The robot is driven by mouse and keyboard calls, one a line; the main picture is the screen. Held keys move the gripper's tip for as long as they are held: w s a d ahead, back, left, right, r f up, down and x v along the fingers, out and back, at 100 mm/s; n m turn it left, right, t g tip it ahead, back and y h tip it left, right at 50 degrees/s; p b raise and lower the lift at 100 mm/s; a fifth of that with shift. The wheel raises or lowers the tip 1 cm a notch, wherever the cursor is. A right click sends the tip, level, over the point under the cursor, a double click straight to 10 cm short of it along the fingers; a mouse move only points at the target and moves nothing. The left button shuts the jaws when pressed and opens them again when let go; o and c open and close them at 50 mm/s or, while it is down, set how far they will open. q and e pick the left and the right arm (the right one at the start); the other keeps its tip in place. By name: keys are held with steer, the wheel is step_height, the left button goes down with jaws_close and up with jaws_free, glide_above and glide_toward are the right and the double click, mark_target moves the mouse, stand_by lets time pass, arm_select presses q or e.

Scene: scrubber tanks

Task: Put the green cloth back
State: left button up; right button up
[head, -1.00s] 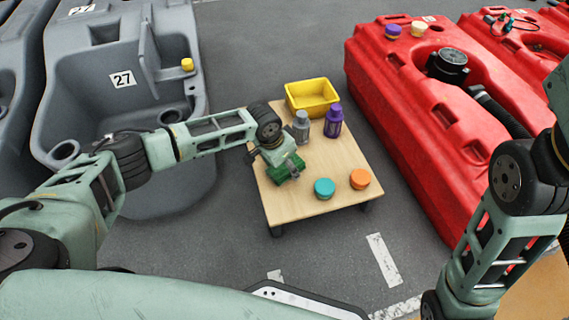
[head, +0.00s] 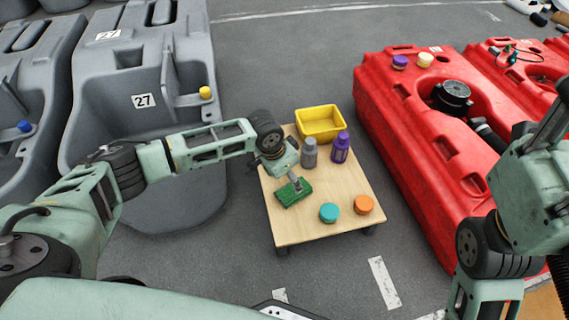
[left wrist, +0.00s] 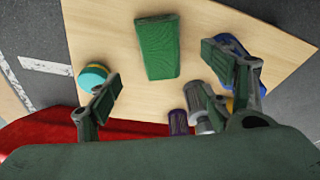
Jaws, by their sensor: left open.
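The green cloth (head: 293,193) lies as a folded block on the wooden table top, near its left edge. In the left wrist view the cloth (left wrist: 157,48) lies flat on the wood, beyond the fingers. My left gripper (head: 287,176) is just above and behind the cloth in the head view. In the left wrist view its two fingers (left wrist: 165,85) are wide apart with nothing between them, and the cloth looks clear of them. My right arm shows at the right edge of the head view, but its gripper is out of the picture.
The low table (head: 330,190) also bears a yellow bin (head: 320,124), a grey bottle (head: 309,154), a purple bottle (head: 341,148), a teal jar (head: 329,212) and an orange jar (head: 363,204). Grey tanks (head: 125,130) stand left, red tanks (head: 425,160) right. Floor in front is clear.

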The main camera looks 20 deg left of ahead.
arm_select(q)
steer(key=shift+p+v, duration=0.75)
steer(key=shift+v, duration=0.95)
